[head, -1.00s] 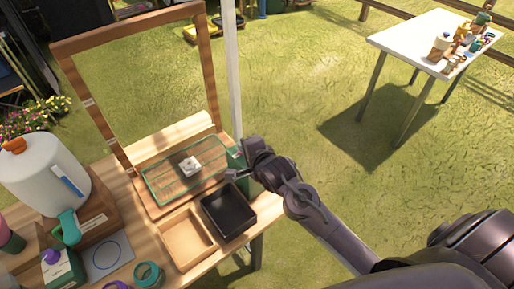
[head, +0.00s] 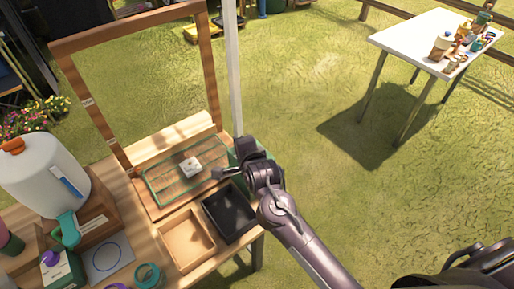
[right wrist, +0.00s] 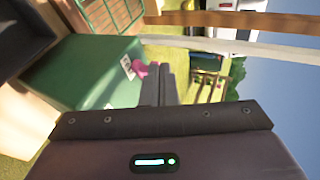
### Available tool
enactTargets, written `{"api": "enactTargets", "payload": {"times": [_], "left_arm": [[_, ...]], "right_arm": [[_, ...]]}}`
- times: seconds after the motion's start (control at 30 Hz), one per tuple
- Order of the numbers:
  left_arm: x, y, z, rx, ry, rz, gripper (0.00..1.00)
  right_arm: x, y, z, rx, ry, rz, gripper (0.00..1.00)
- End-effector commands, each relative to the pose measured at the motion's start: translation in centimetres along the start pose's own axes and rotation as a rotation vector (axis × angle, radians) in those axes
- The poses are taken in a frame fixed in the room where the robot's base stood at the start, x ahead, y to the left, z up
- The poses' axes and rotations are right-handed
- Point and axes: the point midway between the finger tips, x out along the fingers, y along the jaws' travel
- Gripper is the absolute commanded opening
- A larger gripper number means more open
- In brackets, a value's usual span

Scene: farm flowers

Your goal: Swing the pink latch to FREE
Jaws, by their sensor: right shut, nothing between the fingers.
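The pink latch (right wrist: 141,69) shows in the right wrist view on the side of a green box (right wrist: 85,72), beside a small white label. I cannot read the label. My right gripper (right wrist: 158,85) is shut and empty, its dark fingertips right by the latch and partly covering it. I cannot tell whether they touch. In the head view my right gripper (head: 222,173) is at the right end of the wooden table. The green box (head: 240,150) there is mostly hidden behind my right wrist, and the latch is not visible. My left gripper is in neither current view.
A black tray (head: 232,222) and a wooden tray (head: 190,245) stand in front. A white post (head: 232,70) rises close behind.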

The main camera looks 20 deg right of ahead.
Motion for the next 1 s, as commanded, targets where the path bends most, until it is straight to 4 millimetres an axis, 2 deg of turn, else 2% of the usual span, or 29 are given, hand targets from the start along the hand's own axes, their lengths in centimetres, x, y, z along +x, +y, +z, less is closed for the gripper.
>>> {"api": "enactTargets", "payload": {"times": [0.53, 1.0], "left_arm": [[-0.17, -0.01, -0.02, 0.0, 0.0, 0.0, 0.36], [-0.18, -0.01, -0.01, -0.001, 0.0, 0.0, 0.36]], "right_arm": [[0.73, -0.39, 1.18, -0.004, -0.008, 0.001, 0.0], [0.53, -0.3, 0.36, -0.003, -0.006, 0.0, 0.0]]}}
